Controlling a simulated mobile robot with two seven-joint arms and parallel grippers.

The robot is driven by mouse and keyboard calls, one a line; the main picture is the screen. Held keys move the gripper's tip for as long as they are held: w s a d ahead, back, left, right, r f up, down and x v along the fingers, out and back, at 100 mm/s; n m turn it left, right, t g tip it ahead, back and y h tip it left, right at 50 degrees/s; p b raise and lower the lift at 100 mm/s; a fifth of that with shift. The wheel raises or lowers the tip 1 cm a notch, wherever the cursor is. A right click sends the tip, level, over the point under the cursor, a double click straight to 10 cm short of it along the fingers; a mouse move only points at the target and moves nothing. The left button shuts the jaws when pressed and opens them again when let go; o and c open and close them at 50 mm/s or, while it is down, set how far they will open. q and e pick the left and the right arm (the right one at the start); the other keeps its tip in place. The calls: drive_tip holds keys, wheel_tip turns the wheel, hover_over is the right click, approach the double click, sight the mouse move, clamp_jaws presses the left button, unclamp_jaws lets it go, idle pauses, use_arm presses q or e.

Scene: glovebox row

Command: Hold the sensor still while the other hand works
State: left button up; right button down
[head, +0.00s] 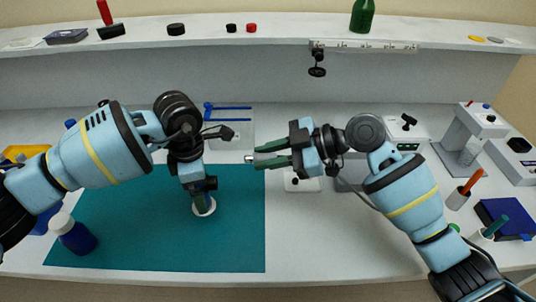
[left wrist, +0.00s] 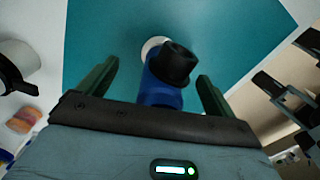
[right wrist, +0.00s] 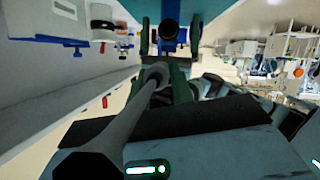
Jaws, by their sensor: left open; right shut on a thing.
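The sensor appears to be a blue body with a black cap (left wrist: 167,85), on a white round base on the teal mat (head: 120,220). In the head view, its blue part (head: 211,184) and white base (head: 204,207) are mostly hidden by my left gripper (head: 202,200). That gripper points down, its green fingers open on either side of the sensor, with gaps visible in the left wrist view. My right gripper (head: 260,156) points left, raised to the right of the sensor, shut on a grey rod-like tool (right wrist: 138,105). The sensor also shows beyond its fingers in the right wrist view (right wrist: 168,32).
A blue bottle with a white cap (head: 74,235) stands on the mat's left side. A grey stand (head: 468,135), a cup with an orange tool (head: 458,198) and a dark blue box (head: 503,217) occupy the right. The mat's front is clear.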

idle(0.5)
use_arm(q)
drive_tip(key=shift+o, duration=0.9)
drive_tip(key=shift+r, duration=0.1)
wheel_tip(320, 180, up, 12)
drive_tip(key=shift+f, duration=0.1)
drive_tip(key=shift+s, duration=0.1)
use_arm(e)
drive_tip(key=shift+s, duration=0.1)
